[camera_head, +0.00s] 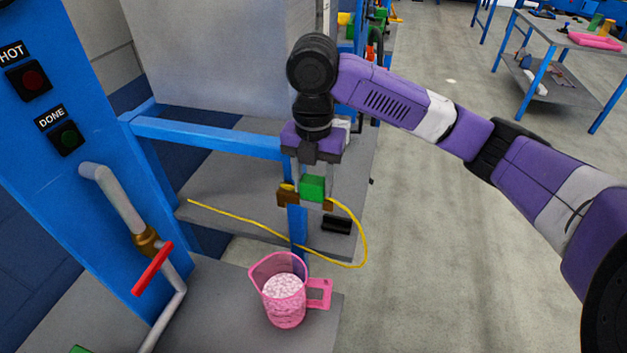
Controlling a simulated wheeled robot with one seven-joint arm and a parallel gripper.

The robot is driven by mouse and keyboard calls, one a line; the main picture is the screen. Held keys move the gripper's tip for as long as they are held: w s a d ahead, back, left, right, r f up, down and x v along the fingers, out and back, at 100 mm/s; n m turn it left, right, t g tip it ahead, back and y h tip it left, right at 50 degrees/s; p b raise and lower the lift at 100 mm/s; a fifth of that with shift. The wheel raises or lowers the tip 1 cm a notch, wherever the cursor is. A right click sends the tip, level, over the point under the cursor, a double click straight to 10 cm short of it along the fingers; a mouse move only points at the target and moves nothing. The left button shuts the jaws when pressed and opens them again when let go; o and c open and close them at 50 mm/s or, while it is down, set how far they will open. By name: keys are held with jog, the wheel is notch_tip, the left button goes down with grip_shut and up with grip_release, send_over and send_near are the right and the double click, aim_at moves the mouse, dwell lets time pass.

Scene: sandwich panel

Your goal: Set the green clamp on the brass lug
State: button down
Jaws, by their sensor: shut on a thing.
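My gripper (312,188) points down in front of the blue post and is shut on the green clamp (312,187). Brown pieces show on both sides of the clamp; I cannot tell whether they are finger pads, clamp parts or the lug. A yellow cable (364,235) loops from beside the clamp, down and back left across the grey shelf. I cannot pick out the brass lug with certainty. A brass-coloured fitting (147,240) sits on the grey pipe at left, well apart from the clamp.
A pink jug (285,293) with pale contents stands on the lower grey surface (225,285), below my gripper. A red valve handle (152,269) sticks out at left. A small black block (337,224) lies on the grey shelf (255,195).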

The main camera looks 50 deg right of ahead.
aim_at(313, 179)
jog(key=shift+f, duration=0.35)
jog(key=c, duration=0.6)
grip_release()
jog(key=shift+r+b, duration=0.3)
jog(key=shift+r, duration=3.6)
